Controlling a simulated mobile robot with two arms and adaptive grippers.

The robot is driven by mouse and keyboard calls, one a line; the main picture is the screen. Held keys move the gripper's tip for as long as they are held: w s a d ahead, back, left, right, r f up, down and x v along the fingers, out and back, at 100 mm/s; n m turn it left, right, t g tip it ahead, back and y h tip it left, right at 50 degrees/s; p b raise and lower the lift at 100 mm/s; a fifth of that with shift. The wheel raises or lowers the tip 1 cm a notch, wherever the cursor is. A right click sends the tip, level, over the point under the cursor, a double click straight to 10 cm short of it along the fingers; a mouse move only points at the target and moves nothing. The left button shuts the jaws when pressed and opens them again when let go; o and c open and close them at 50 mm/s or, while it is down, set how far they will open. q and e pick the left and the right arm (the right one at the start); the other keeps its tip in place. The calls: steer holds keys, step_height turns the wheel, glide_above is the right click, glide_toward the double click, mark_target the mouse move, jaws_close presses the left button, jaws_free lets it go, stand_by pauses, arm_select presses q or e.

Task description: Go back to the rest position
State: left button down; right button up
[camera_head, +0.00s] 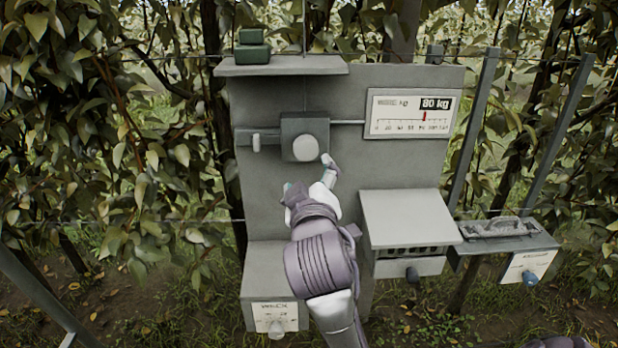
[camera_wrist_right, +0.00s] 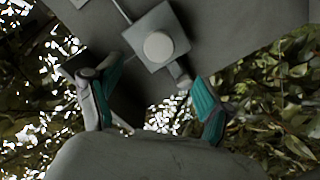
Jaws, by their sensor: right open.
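My right gripper (camera_head: 309,176) is open in front of a grey upright panel (camera_head: 400,160), just below a dark grey box with a round pale knob (camera_head: 305,148). Its fingers are spread and nothing shows between them. In the right wrist view the two teal-padded fingers of the right gripper (camera_wrist_right: 155,88) stand wide apart. The box with its round knob (camera_wrist_right: 158,46) shows beyond them, apart from both fingers. My right arm reaches up from the bottom and hides part of the panel. My left gripper is not in view.
A gauge (camera_head: 412,114) reads 80 kg. Green blocks (camera_head: 252,54) sit on the top shelf (camera_head: 318,68). A slotted, lidded box (camera_head: 408,222), a side tray (camera_head: 540,243) and a lower left box (camera_head: 262,268) jut out. Leaves and wires surround the panel.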

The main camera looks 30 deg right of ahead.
steer(key=s+a+f+g+y, duration=0.3)
steer(key=s+f, duration=0.1)
steer(key=f, duration=0.7)
steer(key=s+a+f+g+y, duration=0.2)
steer(key=s+f+g+y, duration=0.15)
steer(key=f, duration=0.85)
steer(key=s+a+f+g+y, duration=0.1)
steer(key=s+a+f+g, duration=0.2)
steer(key=s+f, duration=0.45)
steer(key=s+a+f+g+y, duration=0.25)
steer(key=s+f, duration=0.25)
steer(key=s, duration=0.5)
step_height(320, 180, down, 24)
steer(key=f, duration=0.1)
steer(key=s+d+f+g+h, duration=0.1)
steer(key=s+d+f+g, duration=0.1)
steer(key=s+f, duration=1.4)
steer(key=shift+s+d+f+n, duration=0.25)
steer(key=shift+s+d+n, duration=0.05)
steer(key=shift+s+d, duration=0.2)
